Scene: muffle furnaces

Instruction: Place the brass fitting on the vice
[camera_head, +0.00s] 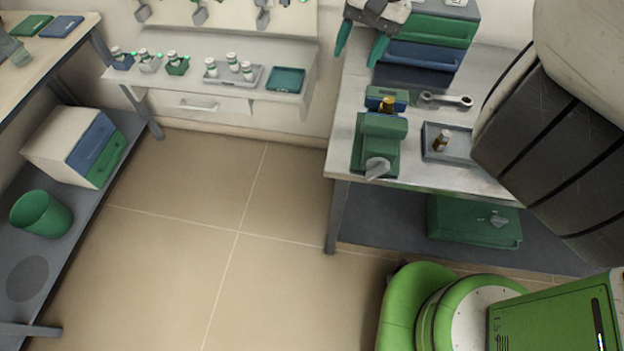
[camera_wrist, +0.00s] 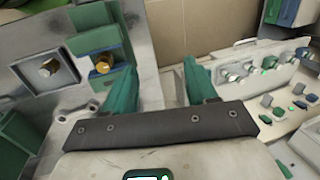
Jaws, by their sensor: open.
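The green vice (camera_head: 378,146) stands near the front left corner of the metal bench. A gold-coloured brass fitting (camera_head: 387,103) stands upright at the vice's blue-green far end. In the wrist view the brass fitting (camera_wrist: 102,64) shows on the vice (camera_wrist: 92,40), to the left of my fingers. My gripper (camera_head: 357,58) is open, with nothing between its teal fingers. In the head view it is beyond the vice, near the bench's left edge. My gripper (camera_wrist: 160,82) appears apart from the fitting.
A grey tray (camera_head: 462,157) right of the vice holds a small brownish fitting (camera_head: 442,140). A wrench (camera_head: 446,100) lies behind it. Green and blue drawers (camera_head: 430,42) stand at the back of the bench. A side shelf holds several small bottles and a teal tray (camera_head: 287,80). The floor is clear.

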